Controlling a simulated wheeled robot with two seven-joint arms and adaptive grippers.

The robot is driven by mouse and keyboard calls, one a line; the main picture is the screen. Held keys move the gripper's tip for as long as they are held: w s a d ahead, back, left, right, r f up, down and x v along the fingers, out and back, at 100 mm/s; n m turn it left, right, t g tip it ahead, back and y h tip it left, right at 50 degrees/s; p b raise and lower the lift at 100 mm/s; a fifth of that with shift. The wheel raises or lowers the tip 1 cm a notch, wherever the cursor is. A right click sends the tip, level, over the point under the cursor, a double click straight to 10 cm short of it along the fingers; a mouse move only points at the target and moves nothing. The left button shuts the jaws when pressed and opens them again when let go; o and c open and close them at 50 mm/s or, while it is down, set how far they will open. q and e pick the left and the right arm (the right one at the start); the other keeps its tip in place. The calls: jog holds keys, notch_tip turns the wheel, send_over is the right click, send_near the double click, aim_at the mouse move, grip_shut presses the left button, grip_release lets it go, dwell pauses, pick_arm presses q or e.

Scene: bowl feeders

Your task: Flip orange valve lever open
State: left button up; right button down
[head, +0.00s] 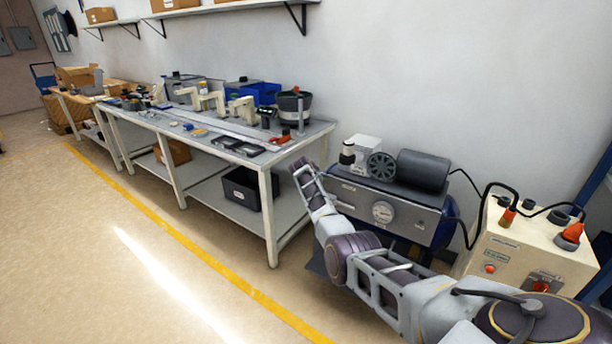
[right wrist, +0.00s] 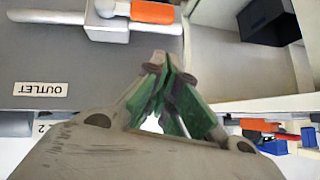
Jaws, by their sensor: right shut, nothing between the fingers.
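In the head view my right arm reaches up beside the compressor (head: 388,208); the valve and fingertips cannot be made out there. My left gripper is not in view.
An upside-down "OUTLET" label (right wrist: 40,89) is on the panel. The workbench (head: 262,158) stands left of the compressor, with a black bin (head: 243,188) on its lower shelf. A beige control box (head: 530,255) with cables stands at right. The floor at left is clear.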

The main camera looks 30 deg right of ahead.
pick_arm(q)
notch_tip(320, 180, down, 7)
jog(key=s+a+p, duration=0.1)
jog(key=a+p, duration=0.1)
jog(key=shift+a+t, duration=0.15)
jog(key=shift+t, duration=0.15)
pick_arm(e)
jog(key=w+v, duration=0.1)
jog(key=v, duration=0.9)
jog(key=shift+a, duration=0.3)
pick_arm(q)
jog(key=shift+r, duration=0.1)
pick_arm(e)
jog(key=shift+w+r, duration=0.1)
jog(key=shift+w, duration=0.05)
